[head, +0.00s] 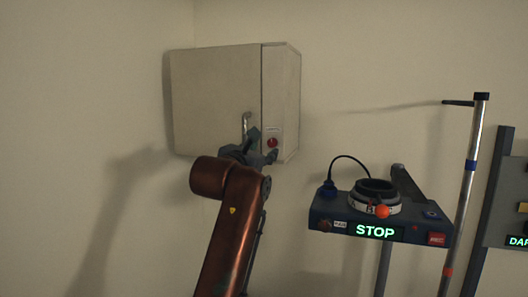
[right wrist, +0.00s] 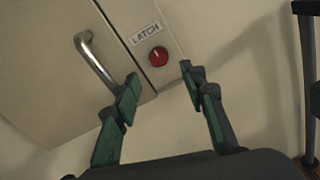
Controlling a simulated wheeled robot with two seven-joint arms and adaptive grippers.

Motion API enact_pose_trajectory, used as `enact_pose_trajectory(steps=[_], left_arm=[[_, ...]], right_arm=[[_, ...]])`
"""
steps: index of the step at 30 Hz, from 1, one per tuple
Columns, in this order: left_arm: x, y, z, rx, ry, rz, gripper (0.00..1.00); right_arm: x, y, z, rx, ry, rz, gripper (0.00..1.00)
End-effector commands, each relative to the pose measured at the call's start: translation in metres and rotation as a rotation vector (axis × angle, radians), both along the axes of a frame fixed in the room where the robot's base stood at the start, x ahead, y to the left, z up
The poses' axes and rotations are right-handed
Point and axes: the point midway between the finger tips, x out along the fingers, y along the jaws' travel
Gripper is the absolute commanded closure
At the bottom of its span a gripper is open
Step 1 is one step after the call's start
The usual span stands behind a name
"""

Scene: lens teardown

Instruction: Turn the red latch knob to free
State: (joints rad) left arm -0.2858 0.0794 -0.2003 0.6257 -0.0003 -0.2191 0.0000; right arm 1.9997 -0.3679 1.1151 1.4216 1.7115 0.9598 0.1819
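The red latch knob (head: 272,142) sits low on the narrow right-hand front strip of the beige wall cabinet (head: 215,95). In the right wrist view the knob (right wrist: 158,56) is round with a pale mark, just below a white LATCH label (right wrist: 145,33). My right gripper (head: 265,145) is in front of the cabinet's lower part. In the right wrist view its green-padded fingers (right wrist: 160,82) are spread wide and empty, with the knob seen between and beyond the tips, apart from them. My left gripper is in neither view.
A metal bar handle (right wrist: 97,60) is on the cabinet door beside the left finger. To the right stands a dark device (head: 340,220) showing STOP, with a ring and orange ball on top. A metal pole (head: 465,180) stands beyond it. The wall below the cabinet is bare.

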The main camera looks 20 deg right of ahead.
Motion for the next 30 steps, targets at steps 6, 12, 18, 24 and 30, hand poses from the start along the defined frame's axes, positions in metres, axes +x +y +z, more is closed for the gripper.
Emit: enact_pose_trajectory(steps=[6,12,18,24,30], left_arm=[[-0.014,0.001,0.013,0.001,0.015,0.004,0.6],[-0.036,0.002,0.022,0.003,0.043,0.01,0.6],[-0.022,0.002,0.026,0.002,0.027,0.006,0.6],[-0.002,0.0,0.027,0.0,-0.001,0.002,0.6],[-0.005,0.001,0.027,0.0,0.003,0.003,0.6]], right_arm=[[0.027,-0.009,0.006,0.0,-0.001,0.011,0.61],[0.051,-0.024,0.005,0.0,0.0,0.013,0.61],[0.062,-0.032,0.003,-0.002,-0.003,0.013,0.61],[0.062,-0.033,0.002,0.0,-0.002,0.011,0.61],[0.062,-0.034,0.002,-0.001,-0.003,0.01,0.71]])
